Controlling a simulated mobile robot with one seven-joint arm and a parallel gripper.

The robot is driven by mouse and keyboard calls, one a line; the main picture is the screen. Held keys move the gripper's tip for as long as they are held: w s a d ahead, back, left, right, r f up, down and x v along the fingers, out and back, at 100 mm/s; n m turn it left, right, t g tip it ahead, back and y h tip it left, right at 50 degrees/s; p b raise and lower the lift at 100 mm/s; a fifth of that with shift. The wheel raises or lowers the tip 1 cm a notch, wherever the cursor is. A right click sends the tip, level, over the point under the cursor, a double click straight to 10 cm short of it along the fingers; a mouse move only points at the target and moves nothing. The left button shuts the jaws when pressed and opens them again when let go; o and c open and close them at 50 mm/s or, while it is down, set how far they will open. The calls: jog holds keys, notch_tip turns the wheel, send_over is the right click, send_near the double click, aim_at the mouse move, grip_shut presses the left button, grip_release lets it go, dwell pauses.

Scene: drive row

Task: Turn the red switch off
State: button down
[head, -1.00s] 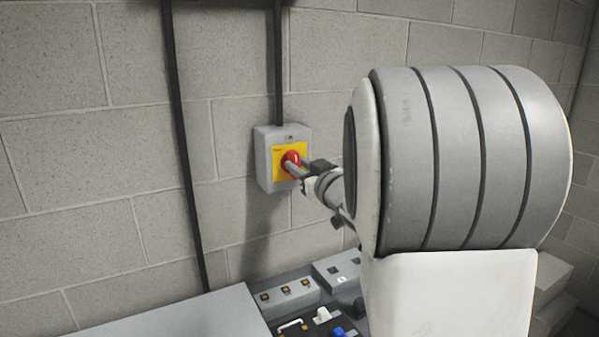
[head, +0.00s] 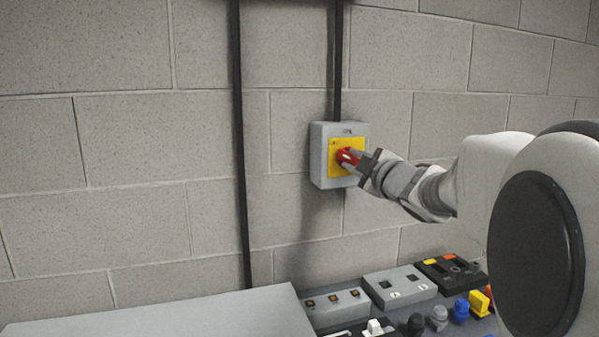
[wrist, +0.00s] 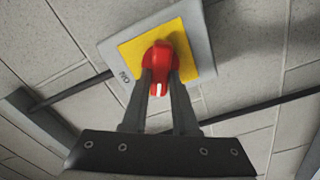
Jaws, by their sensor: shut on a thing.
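The red switch (head: 345,156) is a rotary knob on a yellow plate (head: 349,141), fixed to a grey box (head: 319,154) on the block wall. My gripper (head: 352,159) reaches it from the right in the head view. In the wrist view, the red switch (wrist: 158,62) sits between the two dark fingers of my gripper (wrist: 160,84), which are shut on it. A white mark shows on the knob's end between the fingers. The fingers hide part of the knob.
Below stands a grey bench (head: 160,318) with grey control boxes (head: 400,286) and several coloured knobs and plugs. Dark vertical conduits (head: 241,150) run along the wall, one entering the switch box from above.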

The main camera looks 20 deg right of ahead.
jog(key=n+b, duration=0.1)
jog(key=n, duration=0.1)
jog(key=n+b, duration=0.1)
jog(key=n, duration=0.1)
jog(key=shift+f+b, duration=0.25)
jog(key=shift+b, duration=0.05)
jog(key=shift+n+b, duration=0.45)
jog(key=shift+n, duration=0.35)
jog(key=shift+r, duration=0.1)
jog(key=c, duration=0.7)
grip_release()
jog(key=shift+s, duration=0.1)
jog(key=shift+s+d+p, duration=0.15)
jog(key=shift+s+p, duration=0.55)
jog(key=shift+s, duration=3.6)
jog(key=shift+s+d+p, duration=0.15)
jog(key=shift+s+p, duration=0.55)
jog(key=shift+s, duration=3.6)
